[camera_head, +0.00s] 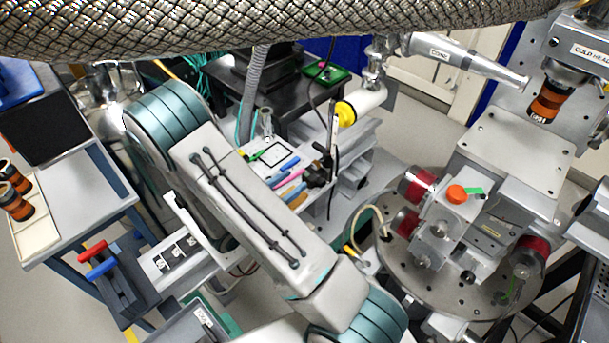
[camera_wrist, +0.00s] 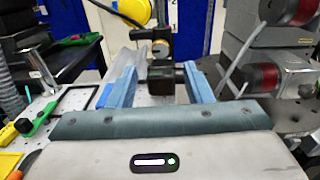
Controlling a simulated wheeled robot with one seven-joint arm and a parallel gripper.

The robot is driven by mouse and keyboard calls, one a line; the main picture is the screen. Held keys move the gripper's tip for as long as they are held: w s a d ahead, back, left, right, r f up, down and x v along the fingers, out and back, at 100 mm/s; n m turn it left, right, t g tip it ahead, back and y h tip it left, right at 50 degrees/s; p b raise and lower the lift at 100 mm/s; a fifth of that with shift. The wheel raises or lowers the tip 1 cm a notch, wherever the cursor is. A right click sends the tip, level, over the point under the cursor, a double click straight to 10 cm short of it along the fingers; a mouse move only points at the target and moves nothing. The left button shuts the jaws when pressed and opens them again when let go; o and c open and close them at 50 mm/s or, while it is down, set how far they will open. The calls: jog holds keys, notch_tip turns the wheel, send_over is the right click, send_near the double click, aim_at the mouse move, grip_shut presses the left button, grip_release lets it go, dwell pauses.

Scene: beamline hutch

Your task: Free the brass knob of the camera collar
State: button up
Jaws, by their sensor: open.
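In the wrist view, my gripper (camera_wrist: 159,72) is open, its two blue fingers spread to either side of a dark block (camera_wrist: 160,77). I cannot tell whether either finger touches the block; a small metal screw end shows on its right side. Just above the block is a round dark part with a brass-coloured face (camera_wrist: 160,48), which looks like the brass knob of the camera collar. In the head view, a small black fitting (camera_head: 322,165) sits by a thin upright post; the brass knob cannot be made out there.
A yellow-capped white cylinder (camera_head: 345,113) hangs above the black fitting; its yellow cap (camera_wrist: 130,10) also shows in the wrist view. Coloured pens (camera_head: 288,178) lie left of the fitting. A round drilled stage (camera_head: 395,268) with red-banded parts stands right. A braided hose (camera_head: 250,28) crosses the top.

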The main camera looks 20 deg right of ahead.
jog(key=b+v, duration=0.1)
jog(key=v, duration=0.4)
jog(key=shift+s+a, duration=0.15)
jog(key=shift+a, duration=0.2)
